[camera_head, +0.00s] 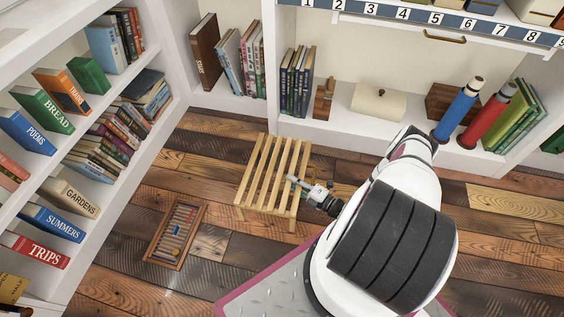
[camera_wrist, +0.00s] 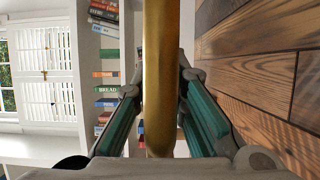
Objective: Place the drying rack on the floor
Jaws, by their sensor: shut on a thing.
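The drying rack (camera_head: 272,172) is a pale wooden slatted frame with short legs, in the middle of the head view. My gripper (camera_head: 298,182) is at its right side and shut on its edge. In the wrist view, a golden-brown wooden bar of the rack (camera_wrist: 159,60) runs between the two teal finger pads of my gripper (camera_wrist: 158,88). The rack is over the plank floor (camera_head: 225,270), slats facing up. I cannot tell whether its legs touch the floor. Its far right leg is hidden.
A small wooden frame with coloured beads or rods (camera_head: 175,233) lies on the floor left of the rack. White bookshelves (camera_head: 118,178) stand along the left, and another white shelf unit (camera_head: 345,130) is behind. Open floor lies between them and the rack.

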